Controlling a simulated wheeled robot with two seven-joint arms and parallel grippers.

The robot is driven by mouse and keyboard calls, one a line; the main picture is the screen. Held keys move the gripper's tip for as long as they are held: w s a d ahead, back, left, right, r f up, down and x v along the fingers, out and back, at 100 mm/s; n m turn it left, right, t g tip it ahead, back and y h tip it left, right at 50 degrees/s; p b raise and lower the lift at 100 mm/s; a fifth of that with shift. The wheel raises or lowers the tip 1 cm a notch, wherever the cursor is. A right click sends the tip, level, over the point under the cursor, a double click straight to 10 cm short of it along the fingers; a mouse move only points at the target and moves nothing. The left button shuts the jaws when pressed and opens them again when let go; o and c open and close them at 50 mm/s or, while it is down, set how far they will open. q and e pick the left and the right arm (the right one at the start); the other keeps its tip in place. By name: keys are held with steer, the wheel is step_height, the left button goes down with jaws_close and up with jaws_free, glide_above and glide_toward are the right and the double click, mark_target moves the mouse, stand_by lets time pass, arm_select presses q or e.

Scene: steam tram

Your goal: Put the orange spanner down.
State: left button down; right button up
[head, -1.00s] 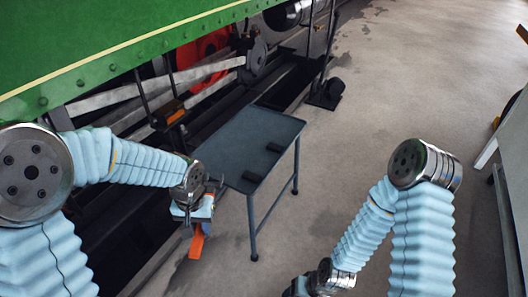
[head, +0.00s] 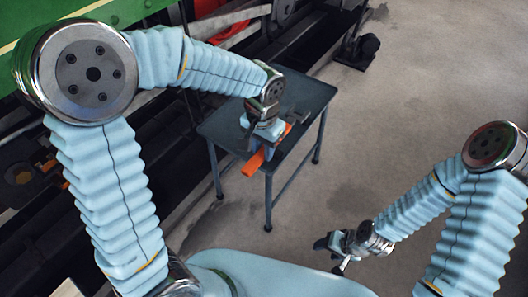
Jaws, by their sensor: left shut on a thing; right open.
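The orange spanner (head: 253,164) is in my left gripper (head: 261,141), which is shut on it. One end of the spanner sticks out toward me past the near edge of the dark grey table (head: 306,91), and a bit of its other end shows on the far side of the gripper. The gripper hides its middle. I cannot tell whether the spanner touches the tabletop. My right gripper (head: 335,252) is open and empty, low over the floor at the lower middle, well apart from the table.
A black floor stand (head: 359,50) is beyond the table. The concrete floor (head: 430,95) to the right is clear.

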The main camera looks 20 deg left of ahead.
arm_select(q)
steer(key=w+f, duration=0.2)
steer(key=f, duration=0.1)
steer(key=shift+w+a, duration=0.2)
steer(key=shift+a, duration=0.1)
steer(key=shift+w+f, duration=0.1)
steer(key=shift+f, duration=1.5)
steer(key=shift+f+b, duration=0.25)
steer(key=shift+b, duration=0.1)
steer(key=c, duration=0.8)
jaws_free()
steer(key=shift+r, duration=0.6)
step_height(320, 180, up, 11)
steer(key=shift+r+p, duration=0.15)
steer(key=shift+p, duration=0.65)
